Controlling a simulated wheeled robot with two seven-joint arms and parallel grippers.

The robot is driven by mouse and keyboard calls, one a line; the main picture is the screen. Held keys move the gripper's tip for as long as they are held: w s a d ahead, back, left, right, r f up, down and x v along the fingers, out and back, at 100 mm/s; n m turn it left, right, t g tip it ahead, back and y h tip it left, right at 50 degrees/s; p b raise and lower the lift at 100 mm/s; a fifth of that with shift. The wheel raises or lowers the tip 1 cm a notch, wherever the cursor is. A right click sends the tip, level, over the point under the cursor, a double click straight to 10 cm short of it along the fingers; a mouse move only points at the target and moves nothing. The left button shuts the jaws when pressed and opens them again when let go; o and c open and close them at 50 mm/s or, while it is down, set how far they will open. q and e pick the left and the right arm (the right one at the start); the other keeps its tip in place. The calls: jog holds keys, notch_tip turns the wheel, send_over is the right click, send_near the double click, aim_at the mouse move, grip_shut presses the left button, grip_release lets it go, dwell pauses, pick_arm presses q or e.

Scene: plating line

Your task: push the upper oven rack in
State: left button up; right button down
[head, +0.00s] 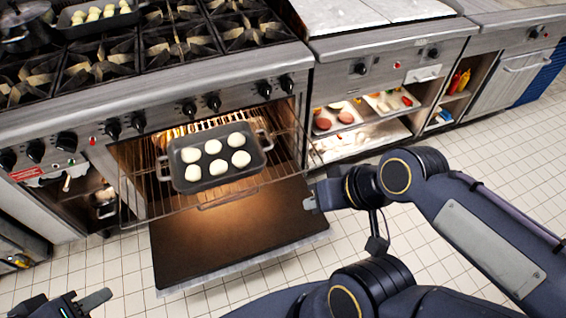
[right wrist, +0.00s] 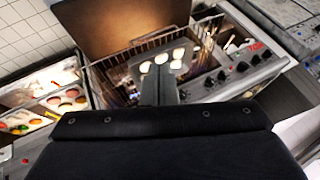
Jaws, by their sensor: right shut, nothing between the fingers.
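The upper oven rack (head: 228,201), a wire rack, is slid out of the lit oven over the lowered oven door (head: 235,235). A dark roasting pan (head: 216,182) with several pale dough rounds sits on it. My right gripper (head: 310,204) is shut and empty, to the right of the rack's front edge and apart from it in the head view. Its fingers (right wrist: 158,82) show in the right wrist view, overlapping the rack and pan behind them. My left gripper (head: 95,299) is only partly in view at the bottom left, far from the rack; its jaw opening is unclear.
The stove top (head: 140,52) with burners and a row of knobs is above the oven. Another pan (head: 95,18) of dough rounds stands at its back left. Open shelves (head: 360,130) with food are to the right. The tiled floor (head: 420,280) is free in front.

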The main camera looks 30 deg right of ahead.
jog(key=w+d+f+m+t+h+b, duration=0.1)
jog(key=w+d+f+m+h+b, duration=0.1)
jog(key=w+d+f+m+b, duration=0.6)
jog(key=w+d+f+m+t+h+b, duration=0.1)
jog(key=w+d+f+m+b, duration=0.2)
jog(key=f+b, duration=1)
jog(key=w+d+f+m+t+h+b, duration=0.2)
jog(key=w+d+f+m+b, duration=0.35)
jog(key=f+b, duration=0.45)
jog(key=w+a+r+p+x, duration=0.1)
jog(key=p+x, duration=0.4)
jog(key=x, duration=0.7)
jog(key=shift+w+r+m, duration=0.2)
jog(key=shift+w+m, duration=0.15)
jog(key=shift+w, duration=0.4)
jog(key=shift+d, duration=0.1)
